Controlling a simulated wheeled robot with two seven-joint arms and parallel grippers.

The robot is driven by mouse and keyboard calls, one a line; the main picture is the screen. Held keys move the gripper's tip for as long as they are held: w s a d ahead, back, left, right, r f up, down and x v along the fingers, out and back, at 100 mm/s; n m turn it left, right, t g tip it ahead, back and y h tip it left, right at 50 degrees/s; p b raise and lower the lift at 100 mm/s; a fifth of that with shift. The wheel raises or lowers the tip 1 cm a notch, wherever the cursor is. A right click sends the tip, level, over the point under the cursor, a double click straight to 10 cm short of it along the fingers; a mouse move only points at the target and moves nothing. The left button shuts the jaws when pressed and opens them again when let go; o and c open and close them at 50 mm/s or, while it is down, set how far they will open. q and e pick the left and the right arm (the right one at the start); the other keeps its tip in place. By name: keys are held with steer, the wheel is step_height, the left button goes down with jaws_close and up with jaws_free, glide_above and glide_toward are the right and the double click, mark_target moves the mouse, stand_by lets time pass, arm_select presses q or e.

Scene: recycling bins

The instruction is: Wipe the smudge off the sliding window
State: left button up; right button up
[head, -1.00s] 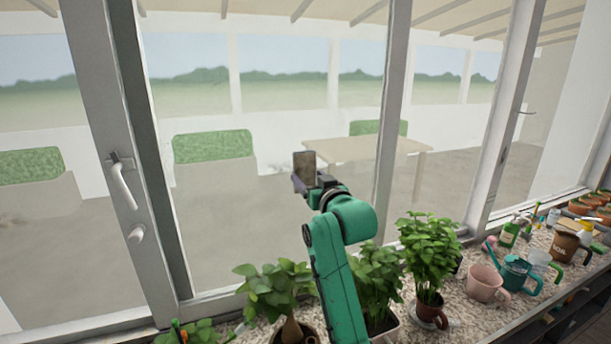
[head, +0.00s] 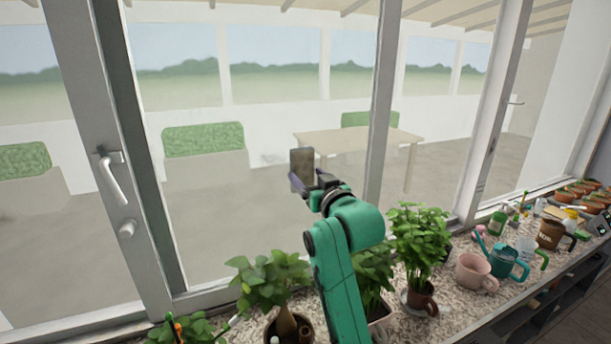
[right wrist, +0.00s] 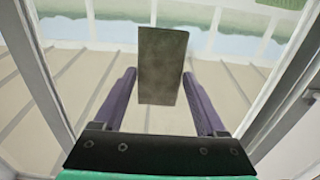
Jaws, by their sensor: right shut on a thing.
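The sliding window (head: 235,225) fills most of the head view, with a grey frame and a handle (head: 112,178) at left. A faint greyish smudge (head: 274,158) seems to show on the glass, just left of the block; its edges are unclear. My right gripper (head: 318,182) is shut on a grey-brown block-shaped sponge (head: 302,165), held upright at the glass. In the right wrist view, the sponge (right wrist: 162,65) stands between the two purple fingers of the gripper (right wrist: 159,92). I cannot tell whether it touches the glass. My left gripper is not in view.
Potted plants (head: 268,278) (head: 420,235) stand on the speckled sill (head: 455,310) around my right arm. A pink cup (head: 474,271), a teal watering can (head: 508,262) and a brown mug (head: 552,235) stand farther right. The glass left of the sponge is unobstructed.

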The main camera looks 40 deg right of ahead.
steer(key=o, duration=0.9)
steer(key=c, duration=0.9)
steer(key=p+x, duration=0.1)
steer(key=x, duration=0.5)
steer(key=shift+d+r+p, duration=0.1)
steer(key=shift+p, duration=0.3)
steer(key=shift+w+d, duration=0.15)
steer(key=shift+w, duration=0.3)
